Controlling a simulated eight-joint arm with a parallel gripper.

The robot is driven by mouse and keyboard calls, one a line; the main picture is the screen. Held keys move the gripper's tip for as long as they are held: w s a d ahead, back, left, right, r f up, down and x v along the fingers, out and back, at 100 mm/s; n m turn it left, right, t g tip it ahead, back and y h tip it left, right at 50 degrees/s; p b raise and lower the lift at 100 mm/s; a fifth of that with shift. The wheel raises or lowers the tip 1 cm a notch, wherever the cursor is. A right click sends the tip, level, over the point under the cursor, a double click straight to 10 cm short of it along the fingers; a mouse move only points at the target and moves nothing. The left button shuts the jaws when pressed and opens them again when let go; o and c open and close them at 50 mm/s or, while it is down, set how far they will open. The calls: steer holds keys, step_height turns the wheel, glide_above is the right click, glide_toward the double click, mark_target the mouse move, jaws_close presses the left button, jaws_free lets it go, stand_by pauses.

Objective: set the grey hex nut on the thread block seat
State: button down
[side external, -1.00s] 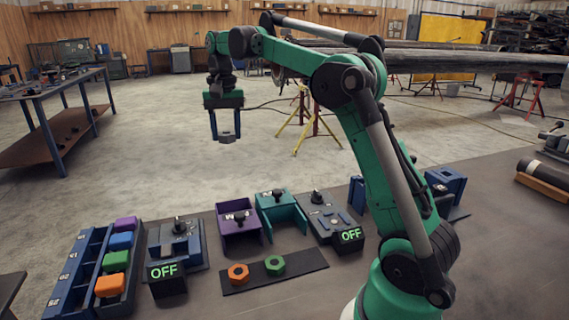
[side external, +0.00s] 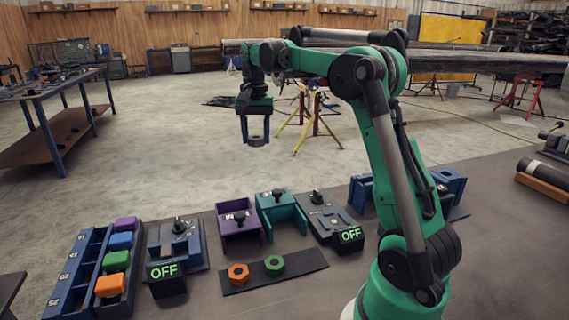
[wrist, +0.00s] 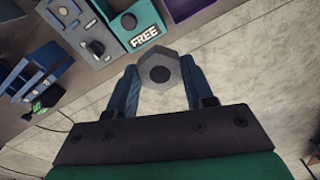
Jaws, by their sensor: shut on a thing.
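The grey hex nut (side external: 257,141) is between the two blue fingers of my gripper (side external: 256,135), high above the floor beyond the bench. In the wrist view the nut (wrist: 147,64) sits flat between the fingertips of my gripper (wrist: 160,72), its dark hole showing. My gripper is shut on it. Nothing touches the nut from below. I cannot tell for sure which bench fixture is the thread block seat. A grey-blue block with a black knob (side external: 322,213) stands right of the teal holder (side external: 276,207).
A purple holder (side external: 239,222) stands left of the teal one. Orange (side external: 238,274) and green (side external: 274,266) hex nuts lie on a dark mat. A blue rack (side external: 72,270) and coloured blocks fill the left end. OFF displays (side external: 166,271) stand by two fixtures.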

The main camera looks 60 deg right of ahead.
steer(key=s+d+f+m, duration=0.4)
steer(key=s+f, duration=0.3)
steer(key=s, duration=0.3)
steer(key=m, duration=0.4)
glide_above(334, 222)
steer(key=f, duration=0.3)
steer(key=w+f, duration=0.1)
steer(key=f, duration=0.1)
steer(key=shift+d+f, duration=0.1)
steer(key=shift+d, duration=0.05)
steer(key=shift+s+a+f, duration=0.2)
steer(key=shift+s+f, duration=0.1)
steer(key=shift+s, duration=0.25)
steer(key=shift+f, duration=1.2)
steer(key=shift+f, duration=0.5)
jaws_free()
